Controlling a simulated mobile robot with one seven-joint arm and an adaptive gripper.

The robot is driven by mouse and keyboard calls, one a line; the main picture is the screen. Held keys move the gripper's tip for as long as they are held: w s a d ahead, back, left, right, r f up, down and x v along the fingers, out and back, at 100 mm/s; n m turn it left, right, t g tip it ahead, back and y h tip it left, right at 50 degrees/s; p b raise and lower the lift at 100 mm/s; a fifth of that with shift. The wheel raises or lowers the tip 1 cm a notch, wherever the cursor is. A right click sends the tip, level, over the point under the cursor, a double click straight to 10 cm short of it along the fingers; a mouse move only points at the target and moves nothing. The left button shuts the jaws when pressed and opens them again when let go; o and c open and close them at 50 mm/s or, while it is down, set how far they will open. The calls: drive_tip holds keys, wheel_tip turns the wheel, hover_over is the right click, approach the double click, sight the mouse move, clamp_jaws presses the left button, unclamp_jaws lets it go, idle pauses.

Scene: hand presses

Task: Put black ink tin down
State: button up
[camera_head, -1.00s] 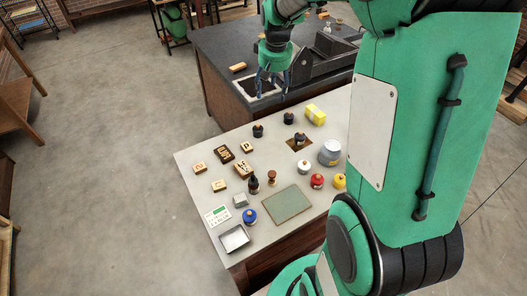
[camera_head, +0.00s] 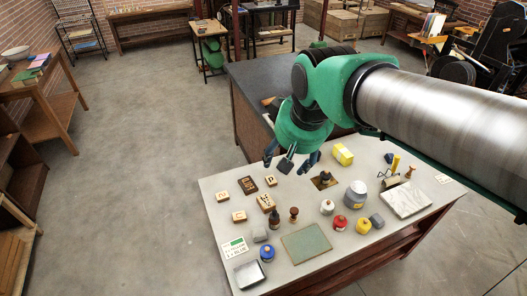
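My gripper (camera_head: 289,161) hangs at the back-left edge of the pale table (camera_head: 229,213). A dark, squarish shape between the outer fingers may be a finger pad or a tin; I cannot tell. A small black tin-like thing (camera_head: 325,177) stands on a brown square near the table's back middle, right of my gripper. Other black tins at the back edge are hidden or hard to separate from my fingers.
A yellow box (camera_head: 343,154) stands right of my gripper. A grey can (camera_head: 355,194), red pot (camera_head: 340,223), blue pot (camera_head: 266,253), wooden type blocks (camera_head: 249,185) and a green mat (camera_head: 306,243) spread across the table. A dark bench (camera_head: 245,85) stands behind.

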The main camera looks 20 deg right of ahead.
drive_tip(key=s+a+f+t, duration=0.1)
drive_tip(key=s+a, duration=0.2)
drive_tip(key=s, duration=0.6)
drive_tip(key=shift+a, duration=0.35)
drive_tip(key=shift+s, duration=0.1)
wheel_tip(320, 180, down, 7)
drive_tip(key=b, duration=0.7)
drive_tip(key=shift+f, duration=0.15)
idle(5.5)
